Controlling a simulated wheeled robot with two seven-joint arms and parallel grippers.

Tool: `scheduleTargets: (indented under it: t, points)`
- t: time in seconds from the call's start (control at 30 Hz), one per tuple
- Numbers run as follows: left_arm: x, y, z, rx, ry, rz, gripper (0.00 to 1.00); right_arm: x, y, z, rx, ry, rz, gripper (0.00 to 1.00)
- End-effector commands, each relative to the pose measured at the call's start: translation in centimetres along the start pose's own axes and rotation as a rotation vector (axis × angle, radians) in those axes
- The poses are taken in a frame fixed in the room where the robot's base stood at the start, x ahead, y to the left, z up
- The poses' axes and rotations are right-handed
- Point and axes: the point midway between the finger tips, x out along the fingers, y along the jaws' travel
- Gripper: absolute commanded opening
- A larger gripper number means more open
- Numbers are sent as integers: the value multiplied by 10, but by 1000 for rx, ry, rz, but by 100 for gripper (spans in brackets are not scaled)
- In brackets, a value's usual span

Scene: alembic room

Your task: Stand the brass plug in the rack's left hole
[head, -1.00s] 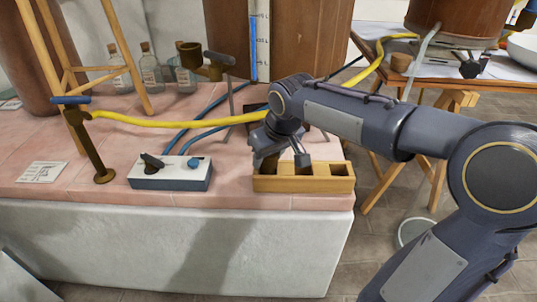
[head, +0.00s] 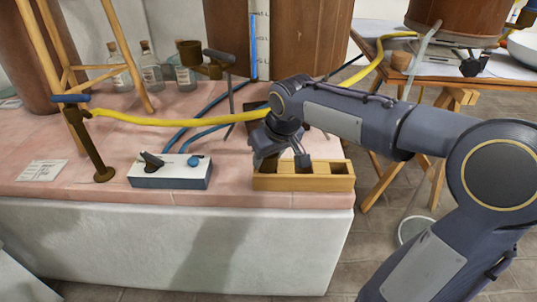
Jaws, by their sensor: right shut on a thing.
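The wooden rack (head: 318,184) is a low tan block with square holes along its top, at the front right edge of the pink tiled bench. My right gripper (head: 281,163) points down over the left part of the rack, its jaws at about the level of the rack's top. It is shut on the brass plug, which the fingers and wrist hide. The left hole is largely covered by the gripper, so I cannot tell whether the plug is in it. The middle and right holes look empty. My left gripper is not in view.
A white-and-blue control box (head: 170,172) with knobs stands left of the rack. A yellow hose (head: 170,122) and blue cables cross the bench behind. A brass stand (head: 102,172) and glass bottles (head: 150,72) are further left. Bare tiles lie between box and rack.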

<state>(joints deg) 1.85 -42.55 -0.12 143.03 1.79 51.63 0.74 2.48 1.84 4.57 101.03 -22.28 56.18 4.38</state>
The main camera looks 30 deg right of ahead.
Motion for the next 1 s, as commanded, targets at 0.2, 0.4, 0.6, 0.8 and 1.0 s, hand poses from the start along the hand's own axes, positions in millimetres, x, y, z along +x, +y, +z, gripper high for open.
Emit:
scheduleTargets:
  t: [0.2,0.4,0.6,0.8,1.0]
  points:
    - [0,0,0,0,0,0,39,1,0,0,0,1,0,17]
    - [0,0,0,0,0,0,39,1,0,0,0,1,0,17]
    - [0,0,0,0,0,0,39,1,0,0,0,1,0,17]
    - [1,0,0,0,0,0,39,3,0,1,0,1,0,17]
    - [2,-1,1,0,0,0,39,5,0,2,0,1,0,17]
